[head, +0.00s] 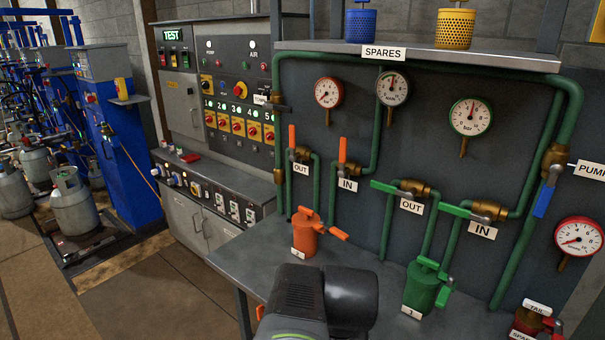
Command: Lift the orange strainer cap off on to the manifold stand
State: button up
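The orange strainer (304,243) stands upright on the grey manifold stand (250,262), with a tag marked 2 in front. Its orange cap (309,217), with a raised handle, sits on top of the body. An orange lever or stub (339,234) sticks out to the right of it. My black arm end rises from the bottom edge, in front of and below the strainer. My gripper's fingers do not show.
Green pipes with orange levers (343,151) and green levers (398,188) rise behind. A spares shelf (480,58) hangs above. A red item (528,320) is at the lower right. The stand's left part is clear.

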aim_at(304, 218)
jog(key=i+j, duration=0.45)
jog(key=j, duration=0.15)
jog(key=i+j+z, duration=0.1)
jog(key=i+j, duration=0.35)
jog(key=j, duration=0.15)
